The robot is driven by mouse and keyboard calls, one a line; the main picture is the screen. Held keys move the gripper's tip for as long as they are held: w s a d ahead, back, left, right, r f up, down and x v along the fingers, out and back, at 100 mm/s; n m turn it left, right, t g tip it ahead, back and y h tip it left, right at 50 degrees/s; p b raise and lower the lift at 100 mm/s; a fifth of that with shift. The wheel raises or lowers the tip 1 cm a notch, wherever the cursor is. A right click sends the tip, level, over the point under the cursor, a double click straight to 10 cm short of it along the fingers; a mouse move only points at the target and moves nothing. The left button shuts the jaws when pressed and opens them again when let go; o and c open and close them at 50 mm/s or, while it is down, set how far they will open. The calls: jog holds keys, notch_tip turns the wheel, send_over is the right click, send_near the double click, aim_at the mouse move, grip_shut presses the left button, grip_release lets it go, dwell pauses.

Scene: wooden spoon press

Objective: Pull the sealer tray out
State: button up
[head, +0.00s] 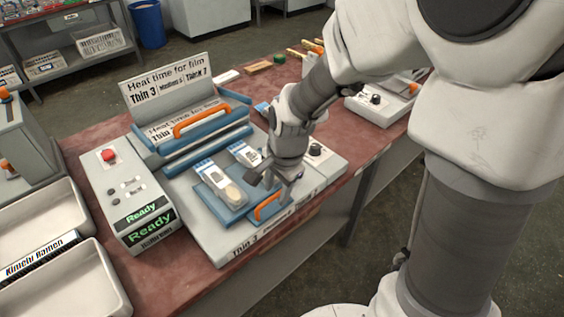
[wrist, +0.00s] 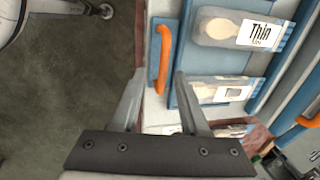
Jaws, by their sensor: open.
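The sealer tray (head: 206,205) is a flat blue plate on the grey sealer base, with an orange handle (head: 267,206) on its front edge. Two clear packets with wooden spoons lie on it, one nearer the front (head: 221,186) and one farther back (head: 245,153). My gripper (head: 278,188) hangs just above and right of the handle, pointing down. In the wrist view my gripper (wrist: 160,73) is open and empty, and the orange handle (wrist: 163,45) appears partly between its fingertips. The tray's blue edge (wrist: 184,45) is beside it. I cannot tell if they touch.
The raised blue lid (head: 190,150) with its own orange handle (head: 202,117) stands behind the tray. A control box (head: 128,195) with a red button and green "Ready" displays is on the left. White bins (head: 75,290) stand farther left. Floor is open before the table.

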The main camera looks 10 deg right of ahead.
notch_tip(320, 180, up, 16)
jog(key=s+d+p, duration=0.1)
jog(key=s+p, duration=0.1)
jog(key=p, duration=0.1)
jog(key=shift+s+d+f, duration=0.15)
jog(key=shift+s+d, duration=0.2)
jog(key=shift+d, duration=0.05)
jog(key=s+d+r+n+t+p, duration=0.1)
jog(key=s+d+r+n+t, duration=0.1)
jog(key=s+d+r+n, duration=0.1)
jog(key=s+d+r+n+t+h+p, duration=0.1)
jog(key=s+d+r+n, duration=0.3)
jog(key=s+n, duration=0.4)
jog(key=shift+r+t+p, duration=0.35)
jog(key=shift+t+p, duration=0.05)
jog(key=shift+w, duration=0.1)
dwell(1.1)
